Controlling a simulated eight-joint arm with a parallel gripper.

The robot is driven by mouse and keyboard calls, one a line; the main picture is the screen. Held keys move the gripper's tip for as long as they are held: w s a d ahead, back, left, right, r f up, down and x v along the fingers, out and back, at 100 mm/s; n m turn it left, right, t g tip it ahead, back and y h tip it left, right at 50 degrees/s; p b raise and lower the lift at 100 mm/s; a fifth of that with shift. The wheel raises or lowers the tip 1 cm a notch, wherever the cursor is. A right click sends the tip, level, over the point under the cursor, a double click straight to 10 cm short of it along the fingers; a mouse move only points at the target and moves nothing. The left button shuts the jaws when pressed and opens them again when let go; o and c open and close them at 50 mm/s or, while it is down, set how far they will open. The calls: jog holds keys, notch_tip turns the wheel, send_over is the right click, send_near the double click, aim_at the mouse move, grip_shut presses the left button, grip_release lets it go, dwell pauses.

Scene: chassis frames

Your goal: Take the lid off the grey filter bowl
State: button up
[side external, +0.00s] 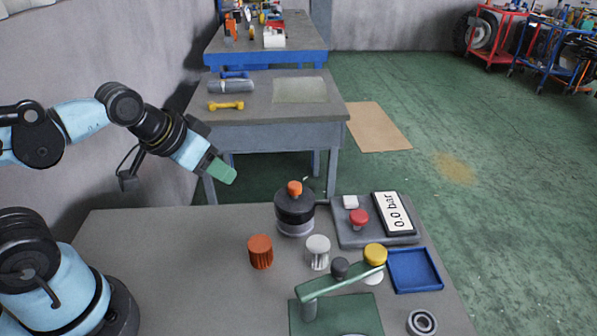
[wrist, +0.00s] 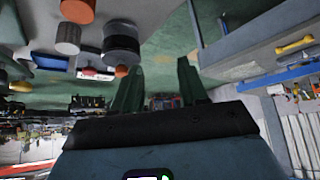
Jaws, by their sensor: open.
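The filter bowl (side external: 296,230) stands upright on the bench at centre, its pale grey wall showing below a wide dark lid (side external: 294,207). An orange knob (side external: 294,188) tops the lid. In the wrist view, which is upside down, the dark lid (wrist: 122,52) and its orange knob (wrist: 121,71) appear left of my fingers. The lid sits on the bowl. My gripper (side external: 226,174) is up and to the left of the bowl, pointing down to the right, apart from it. In the wrist view, my gripper (wrist: 160,66) has its two green fingers spread, with nothing between them.
An orange ribbed cap (side external: 261,252) and a pale ribbed cap (side external: 318,252) stand in front of the bowl. A panel with a red button (side external: 358,218) and a 0.0 bar display (side external: 394,213) lies right. A green arm (side external: 340,284), blue tray (side external: 432,271) and ring (side external: 422,323) are nearer. The bench's left is clear.

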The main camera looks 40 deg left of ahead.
jog(key=o, duration=1.1)
jog(key=g, duration=0.6)
send_near(294, 185)
jog(key=shift+w+f, duration=0.2)
jog(key=shift+f, duration=1.6)
jog(key=shift+w+f, duration=0.2)
jog(key=shift+f, duration=1.6)
jog(key=shift+w+f, duration=0.2)
jog(key=shift+f, duration=1.6)
